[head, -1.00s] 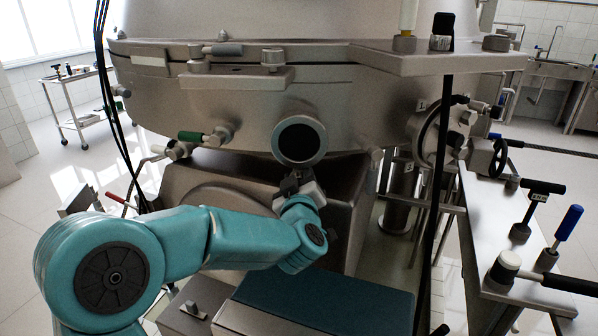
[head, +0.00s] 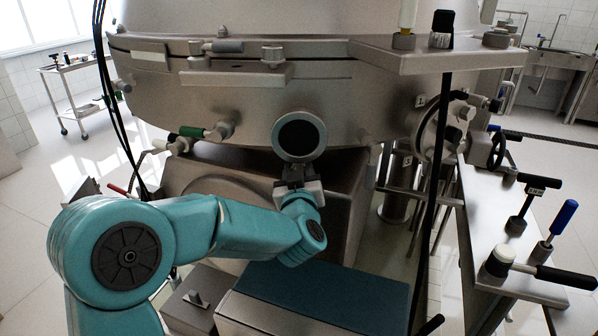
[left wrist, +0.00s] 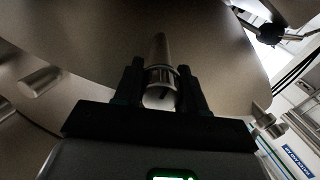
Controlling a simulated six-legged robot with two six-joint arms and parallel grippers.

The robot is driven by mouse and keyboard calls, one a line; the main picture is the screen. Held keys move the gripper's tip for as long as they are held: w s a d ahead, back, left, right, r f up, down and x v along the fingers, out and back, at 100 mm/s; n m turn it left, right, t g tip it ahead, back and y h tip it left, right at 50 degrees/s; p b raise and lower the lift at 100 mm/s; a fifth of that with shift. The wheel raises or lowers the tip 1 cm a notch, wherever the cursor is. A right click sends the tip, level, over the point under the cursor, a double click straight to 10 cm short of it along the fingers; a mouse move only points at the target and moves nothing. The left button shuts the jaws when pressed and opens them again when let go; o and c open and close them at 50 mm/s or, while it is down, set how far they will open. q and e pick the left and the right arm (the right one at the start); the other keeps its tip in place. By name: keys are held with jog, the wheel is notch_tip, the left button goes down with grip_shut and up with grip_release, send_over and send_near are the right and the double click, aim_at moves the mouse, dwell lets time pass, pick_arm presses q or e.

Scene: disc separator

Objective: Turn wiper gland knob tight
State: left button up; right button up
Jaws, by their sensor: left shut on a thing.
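The wiper gland knob appears to be the small bright metal cylinder (left wrist: 158,97) in the left wrist view, with a dark mark on its near end. A narrower metal stem shows behind it. My left gripper (left wrist: 161,88) has one dark finger on each side of the knob and is shut on it. In the head view my left gripper (head: 297,174) is just below the round dark sight glass (head: 299,137) on the separator bowl (head: 230,105). The knob is hidden there behind the gripper. My right gripper is not in view.
A blue-topped box (head: 325,290) stands below my left forearm. A steel bench (head: 490,235) with upright tools is at the right. A black vertical pole (head: 437,190) stands between. A valve with a green handle (head: 192,131) sticks out at the left.

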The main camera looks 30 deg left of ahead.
pick_arm(q)
jog(key=o, duration=1.1)
jog(key=shift+c, duration=0.2)
jog(key=b+v, duration=0.1)
jog(key=v, duration=1.5)
jog(key=shift+s, duration=0.2)
